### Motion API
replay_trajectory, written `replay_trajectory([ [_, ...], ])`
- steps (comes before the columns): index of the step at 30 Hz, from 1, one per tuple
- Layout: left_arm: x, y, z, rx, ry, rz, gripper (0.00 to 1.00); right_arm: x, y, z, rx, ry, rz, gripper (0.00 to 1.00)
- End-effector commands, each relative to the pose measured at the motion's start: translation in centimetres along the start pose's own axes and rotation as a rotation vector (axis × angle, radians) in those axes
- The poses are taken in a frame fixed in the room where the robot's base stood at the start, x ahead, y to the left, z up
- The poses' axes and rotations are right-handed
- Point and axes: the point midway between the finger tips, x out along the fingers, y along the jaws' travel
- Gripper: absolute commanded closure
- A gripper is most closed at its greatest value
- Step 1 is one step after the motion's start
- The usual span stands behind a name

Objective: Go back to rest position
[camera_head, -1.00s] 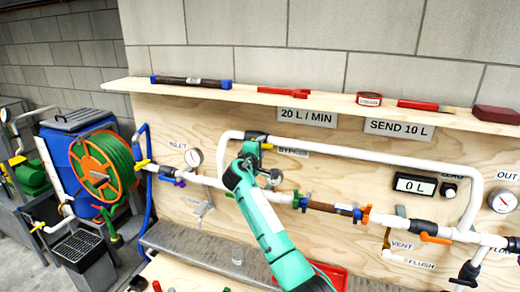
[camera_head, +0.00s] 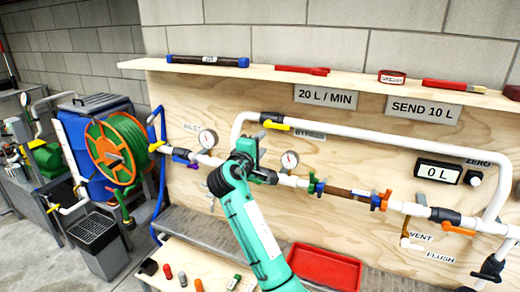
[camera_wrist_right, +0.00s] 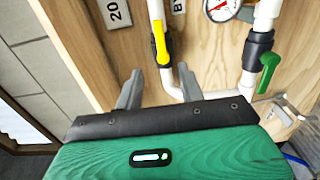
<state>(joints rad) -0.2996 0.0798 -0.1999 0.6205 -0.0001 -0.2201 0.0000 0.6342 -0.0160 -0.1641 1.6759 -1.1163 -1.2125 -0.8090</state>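My right arm rises from the bottom of the head view, and its gripper (camera_head: 250,150) is in front of the board, below and left of the bypass valve with the yellow handle (camera_head: 276,125). The wrist view shows the two fingers (camera_wrist_right: 152,80) spread apart with nothing held between them. There the yellow handle (camera_wrist_right: 160,38) stands on the white pipe beyond the fingertips, apart from them as far as I can tell. My left gripper is in neither view.
A wooden board carries white pipes, gauges (camera_head: 289,160) and a "0 L" display (camera_head: 438,172). A shelf (camera_head: 350,82) above holds a filter tube (camera_head: 207,60) and red tools. A red tray (camera_head: 324,268) lies below. A hose reel (camera_head: 116,150) stands at left.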

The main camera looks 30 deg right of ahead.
Motion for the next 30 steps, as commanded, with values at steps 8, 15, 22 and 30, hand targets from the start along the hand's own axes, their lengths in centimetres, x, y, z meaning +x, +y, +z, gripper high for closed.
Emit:
replay_trajectory([
  [8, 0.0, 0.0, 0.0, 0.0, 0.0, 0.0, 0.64, -0.1, 0.0, 0.0, -0.001, 0.0, 0.0, 0.61],
  [15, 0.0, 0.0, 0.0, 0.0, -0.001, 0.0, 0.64, 0.0, -0.5, -0.1, -0.004, 0.005, -0.005, 0.61],
  [22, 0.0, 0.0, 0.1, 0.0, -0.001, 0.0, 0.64, 0.5, -10.8, -2.9, -0.044, 0.116, -0.124, 0.61],
  [30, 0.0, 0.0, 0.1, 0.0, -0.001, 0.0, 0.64, -2.1, -31.4, -4.1, -0.045, 0.281, -0.402, 0.61],
])
